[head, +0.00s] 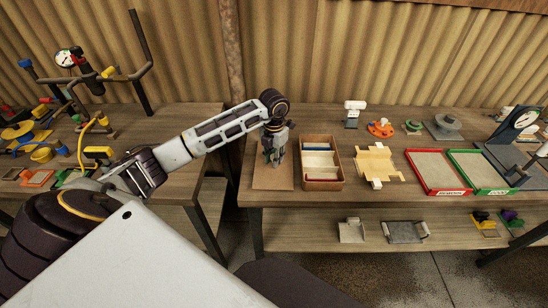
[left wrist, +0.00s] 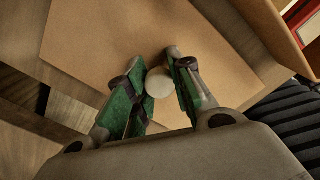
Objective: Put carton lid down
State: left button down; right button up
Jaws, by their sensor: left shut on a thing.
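The carton lid (head: 270,180) is a flat brown panel with a pale round knob, lying level at the left end of the right table. My left gripper (head: 275,160) points down over it. In the left wrist view my left gripper (left wrist: 156,62) has its green-padded fingers shut on the pale knob (left wrist: 158,84) of the lid (left wrist: 110,40). I cannot tell whether the lid touches the tabletop or sits just above it. The open carton (head: 322,186), with pale and dark sheets inside, stands just right of the lid. My right gripper is not in view.
Right of the carton are a cream folded piece (head: 376,162), a red-rimmed tray (head: 438,192) and a green-rimmed tray (head: 483,190). Small items line the back, including a white-headed device (head: 353,112). A gap separates this table from the cluttered left table.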

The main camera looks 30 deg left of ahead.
pick_arm(q)
jog(key=c, duration=1.3)
grip_release()
jog(key=shift+o, duration=0.2)
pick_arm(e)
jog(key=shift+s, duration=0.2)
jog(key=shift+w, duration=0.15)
pick_arm(q)
jog(key=shift+r, duration=0.35)
notch_tip(320, 180, up, 9)
jog(key=shift+r, duration=0.1)
jog(key=shift+r+b, duration=0.3)
jog(key=shift+r, duration=0.85)
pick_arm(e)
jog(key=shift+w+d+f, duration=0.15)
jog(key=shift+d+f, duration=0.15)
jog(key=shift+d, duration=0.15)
